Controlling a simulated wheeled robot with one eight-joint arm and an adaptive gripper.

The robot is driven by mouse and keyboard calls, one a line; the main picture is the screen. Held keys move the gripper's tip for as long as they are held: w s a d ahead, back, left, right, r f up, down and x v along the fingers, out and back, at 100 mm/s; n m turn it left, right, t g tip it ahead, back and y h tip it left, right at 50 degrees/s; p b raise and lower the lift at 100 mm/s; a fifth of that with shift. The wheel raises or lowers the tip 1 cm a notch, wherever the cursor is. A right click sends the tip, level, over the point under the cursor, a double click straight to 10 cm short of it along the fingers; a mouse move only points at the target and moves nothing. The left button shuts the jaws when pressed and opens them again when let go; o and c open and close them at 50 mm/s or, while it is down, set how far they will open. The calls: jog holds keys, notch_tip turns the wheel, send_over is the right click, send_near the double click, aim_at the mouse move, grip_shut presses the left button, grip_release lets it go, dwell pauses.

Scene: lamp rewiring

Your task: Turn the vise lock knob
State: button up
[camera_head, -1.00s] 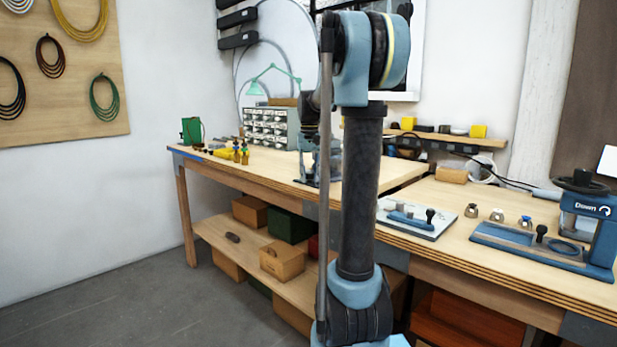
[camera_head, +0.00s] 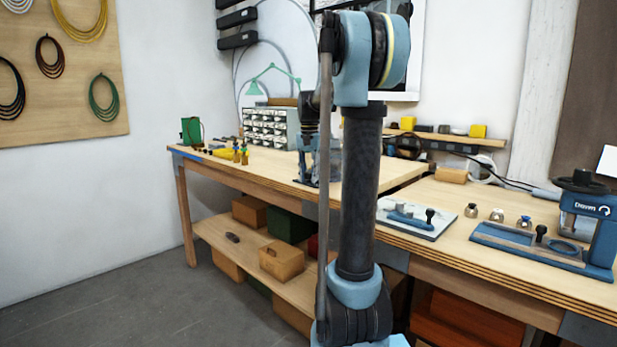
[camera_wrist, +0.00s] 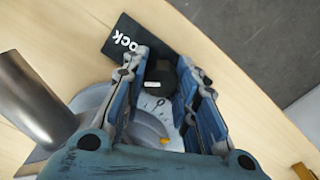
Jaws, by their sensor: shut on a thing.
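The vise lock knob (camera_wrist: 160,70) is a small dark knob with a pale mark, in the upper middle of the wrist view. My gripper (camera_wrist: 163,75) has its blue fingers on both sides of the knob and is shut on it. A black plate with white letters reading "ock" (camera_wrist: 125,42) lies beside the left finger. A round grey-white base (camera_wrist: 150,125) with small markings and an orange spot shows between the fingers. In the head view my gripper (camera_head: 307,172) is at the far bench, partly hidden behind my own arm.
A grey metal cylinder (camera_wrist: 30,100) stands close to the left of my gripper. The wooden bench edge is at the right of the wrist view. A drawer cabinet (camera_head: 268,128) and small yellow items (camera_head: 240,155) stand left of the gripper on the bench.

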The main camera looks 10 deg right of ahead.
jog(key=o, duration=1)
jog(key=shift+o, duration=0.2)
jog(key=shift+r, duration=0.1)
notch_tip(320, 180, up, 12)
jog(key=s+f+n+t, duration=0.2)
jog(key=s+f+n, duration=0.4)
jog(key=s+f, duration=2.7)
jog(key=shift+s+a, duration=0.2)
jog(key=shift+s, duration=0.8)
